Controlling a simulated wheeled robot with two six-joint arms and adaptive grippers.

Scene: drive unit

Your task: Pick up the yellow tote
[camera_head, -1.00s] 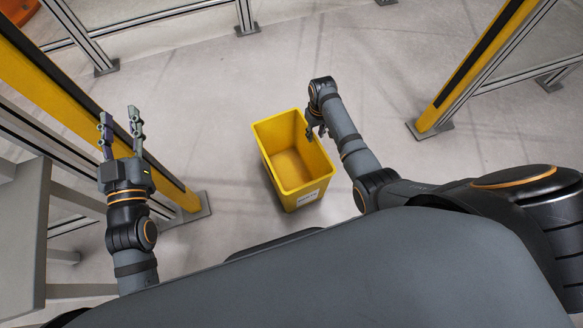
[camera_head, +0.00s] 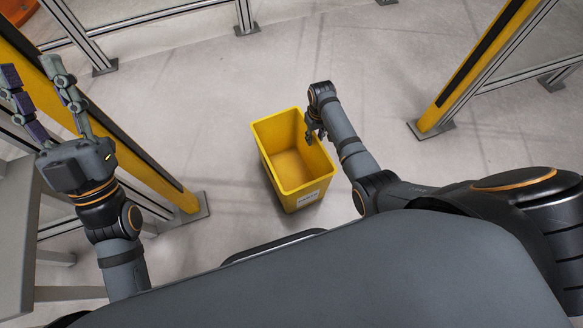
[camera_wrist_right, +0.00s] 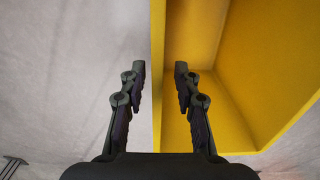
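The yellow tote (camera_head: 289,194) stands upright and empty on the floor in the middle of the head view, with a white label on its near side. My right gripper (camera_head: 314,131) is at the tote's right rim. In the right wrist view, the fingers of my right gripper (camera_wrist_right: 160,70) are apart, one on either side of the tote's wall (camera_wrist_right: 158,100); a gap shows between the wall and the fingers. My left gripper (camera_head: 33,74) is open and empty at the far left, well away from the tote.
A yellow post (camera_head: 150,165) with a metal foot stands left of the tote, close to my left arm. Another yellow post (camera_head: 478,65) stands at the right. A grey table or stand (camera_head: 18,240) is at the left edge. The floor (camera_head: 240,90) around the tote is clear.

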